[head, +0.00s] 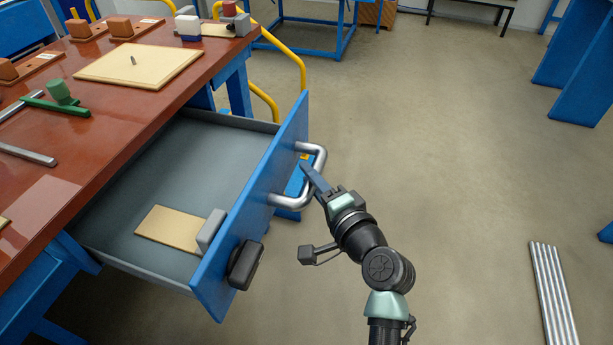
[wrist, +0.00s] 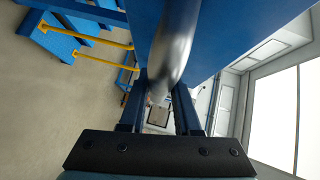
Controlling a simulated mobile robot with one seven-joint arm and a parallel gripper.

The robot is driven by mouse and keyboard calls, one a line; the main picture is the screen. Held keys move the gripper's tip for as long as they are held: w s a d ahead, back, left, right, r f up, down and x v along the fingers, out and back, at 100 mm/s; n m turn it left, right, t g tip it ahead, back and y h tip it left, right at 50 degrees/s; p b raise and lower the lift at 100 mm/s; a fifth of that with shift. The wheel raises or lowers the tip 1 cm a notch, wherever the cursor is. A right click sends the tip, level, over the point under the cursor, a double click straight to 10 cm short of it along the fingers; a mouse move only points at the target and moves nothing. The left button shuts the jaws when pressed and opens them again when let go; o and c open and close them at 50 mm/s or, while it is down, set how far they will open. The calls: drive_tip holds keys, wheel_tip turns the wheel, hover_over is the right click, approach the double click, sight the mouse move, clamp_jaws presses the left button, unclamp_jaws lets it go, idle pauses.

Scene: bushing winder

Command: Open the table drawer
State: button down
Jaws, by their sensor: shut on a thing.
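The table drawer (head: 185,165) stands well out from under the brown-topped table (head: 130,100), and its grey inside is visible. Its blue front (head: 255,205) carries a silver bar handle (head: 318,165) on the outside. My gripper (head: 312,177) is at the handle, with its fingers shut on the bar. In the wrist view the handle (wrist: 175,50) runs down between the two fingers (wrist: 158,105), close to the blue drawer front (wrist: 235,35). The exact contact of the fingertips is partly hidden by the handle.
A flat tan board (head: 170,228) and a grey block (head: 211,230) lie in the drawer. A black box-shaped part (head: 245,265) sits on the drawer front's near end. Silver rods (head: 553,290) lie on the floor at right. The floor (head: 450,150) between is clear.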

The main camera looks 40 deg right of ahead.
drive_tip(key=c, duration=0.6)
unclamp_jaws()
drive_tip(key=s, duration=0.4)
drive_tip(key=s+a+r, duration=0.1)
drive_tip(key=s, duration=0.3)
drive_tip(key=s+p, duration=0.1)
drive_tip(key=s, duration=0.3)
drive_tip(key=shift+s+a+r, duration=0.35)
drive_tip(key=shift+s+r, duration=0.05)
